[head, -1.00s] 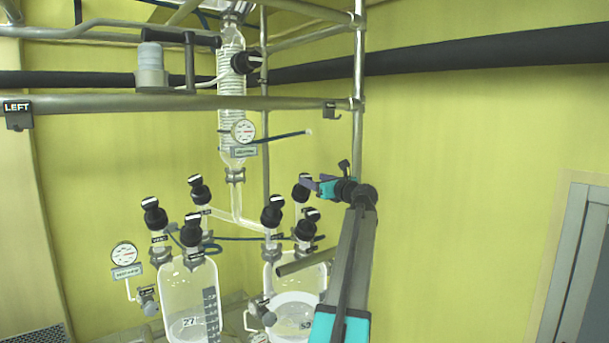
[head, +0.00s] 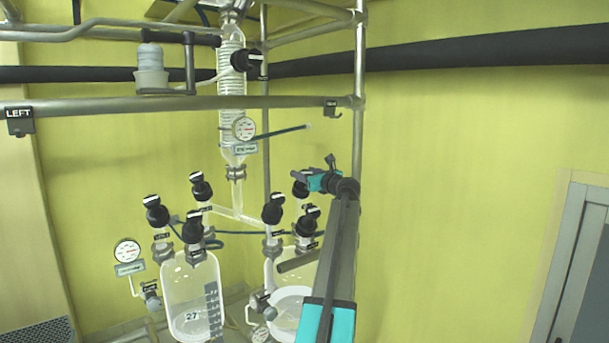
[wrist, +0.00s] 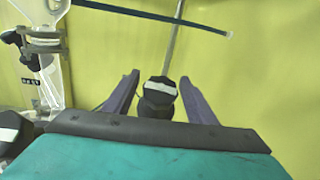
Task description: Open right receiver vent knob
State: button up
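My gripper (wrist: 159,79) is open in the wrist view, with one purple finger on each side of a black knob (wrist: 157,93) with a white bar on its top. I see no clear contact between the fingers and the knob. In the head view my gripper (head: 304,176) is at the rear knob (head: 299,190) above the right receiver (head: 286,303), partly covering it. Two more black knobs, a left one (head: 272,208) and a front one (head: 306,222), stand on the same receiver. I cannot read which label is the vent.
The left receiver (head: 190,295) stands beside the right one with several similar knobs. A metal frame post (head: 359,140) rises close behind my arm.

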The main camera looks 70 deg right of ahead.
jog(key=c, duration=0.8)
jog(key=shift+d+f+n+t+y+b, duration=0.1)
jog(key=shift+n+t+y+b, duration=0.2)
jog(key=shift+y+b, duration=0.15)
jog(key=shift+n+y+b, duration=0.45)
jog(key=shift+n+b, duration=0.05)
jog(key=shift+n, duration=0.1)
jog(key=shift+n+t+y+b, duration=0.8)
jog(key=shift+n+y+b, duration=0.15)
jog(key=shift+n+y, duration=1.05)
jog(key=shift+n, duration=0.2)
jog(key=shift+a, duration=0.2)
jog(key=shift+f, duration=0.1)
